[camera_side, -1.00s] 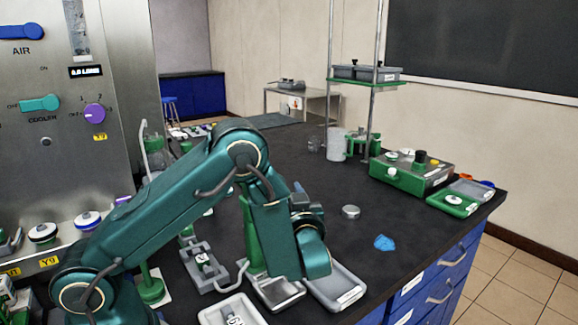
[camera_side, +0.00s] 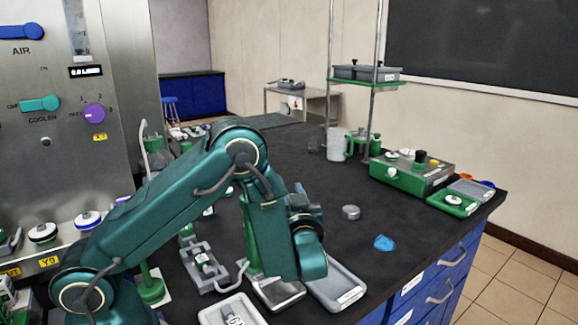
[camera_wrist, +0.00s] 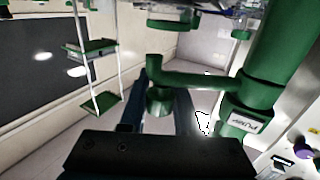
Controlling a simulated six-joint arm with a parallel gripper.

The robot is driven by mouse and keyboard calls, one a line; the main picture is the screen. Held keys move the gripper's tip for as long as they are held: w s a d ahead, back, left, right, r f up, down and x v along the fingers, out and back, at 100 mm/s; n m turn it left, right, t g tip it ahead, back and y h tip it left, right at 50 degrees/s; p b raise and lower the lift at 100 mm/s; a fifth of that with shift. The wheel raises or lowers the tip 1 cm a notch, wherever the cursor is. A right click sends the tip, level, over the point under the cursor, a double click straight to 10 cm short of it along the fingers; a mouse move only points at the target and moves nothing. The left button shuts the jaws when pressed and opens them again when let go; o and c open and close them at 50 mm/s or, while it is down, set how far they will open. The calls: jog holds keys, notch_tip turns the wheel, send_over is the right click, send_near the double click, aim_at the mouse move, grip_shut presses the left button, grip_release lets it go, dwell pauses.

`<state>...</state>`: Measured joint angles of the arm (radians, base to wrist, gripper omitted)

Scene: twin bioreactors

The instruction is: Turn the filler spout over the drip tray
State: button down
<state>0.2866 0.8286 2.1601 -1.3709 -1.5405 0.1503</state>
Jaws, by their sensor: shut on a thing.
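The filler spout (camera_wrist: 195,80) is a green horizontal arm on a thick green column (camera_wrist: 275,60) in the wrist view, with a short nozzle end pointing down. My gripper (camera_wrist: 165,100) has its two dark fingers on either side of the nozzle end and is shut on it. In the side view my gripper (camera_side: 301,203) is partly hidden by my wrist. The green column (camera_side: 250,235) stands just left of it, with the spout mostly hidden. A shallow metal tray (camera_side: 278,294) lies at the column's foot, and a grey tray (camera_side: 340,286) lies right of it; I cannot tell which is the drip tray.
A white tray (camera_side: 232,310) lies at the front edge. A small grey round lid (camera_side: 351,212) and a blue piece (camera_side: 384,243) lie on the dark bench. A green control box (camera_side: 411,174) stands further right. The middle of the bench behind is clear.

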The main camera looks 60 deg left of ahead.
jog(key=shift+s+d+m+t+h, duration=0.25)
jog(key=shift+d+m+t+h, duration=0.5)
jog(key=shift+m+t+h, duration=0.4)
jog(key=shift+s+d+m+t+h, duration=0.2)
jog(key=shift+d+m+t+h, duration=0.6)
jog(key=shift+t, duration=0.55)
jog(key=shift+a, duration=0.1)
jog(key=c, duration=0.6)
grip_release()
jog(key=a+n+g+y, duration=0.1)
jog(key=n+g+y, duration=0.1)
jog(key=w+a+n+g+y, duration=0.1)
jog(key=a+n+g+y, duration=0.1)
jog(key=g, duration=0.1)
jog(key=v, duration=0.5)
jog(key=shift+g, duration=0.3)
notch_tip(320, 180, up, 31)
